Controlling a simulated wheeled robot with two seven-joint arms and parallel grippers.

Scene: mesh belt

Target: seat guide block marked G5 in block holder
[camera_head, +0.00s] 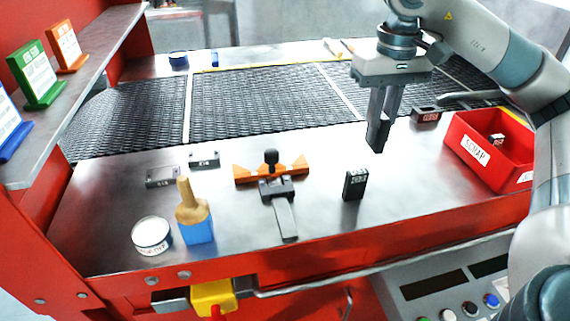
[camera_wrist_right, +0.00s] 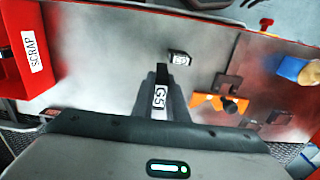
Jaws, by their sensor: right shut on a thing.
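My right gripper (camera_head: 378,142) is shut on a dark guide block, held upright above the steel table behind the standing dark block. In the right wrist view the held guide block (camera_wrist_right: 160,98) shows a white label reading G5 between the fingers. An orange fixture (camera_head: 243,175) with a black knob and a grey arm stands at the table's middle, left of the gripper; it also shows in the wrist view (camera_wrist_right: 205,100). I cannot tell for sure whether this is the block holder. My left gripper is not in view.
Another dark labelled block (camera_head: 355,184) stands on the table. Small labelled blocks lie at left (camera_head: 163,178), (camera_head: 204,159) and at right (camera_head: 425,115). A red scrap bin (camera_head: 465,155) is at right. A brush (camera_head: 194,215) and round tin (camera_head: 152,235) are front left. The mesh belt (camera_head: 255,105) runs behind.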

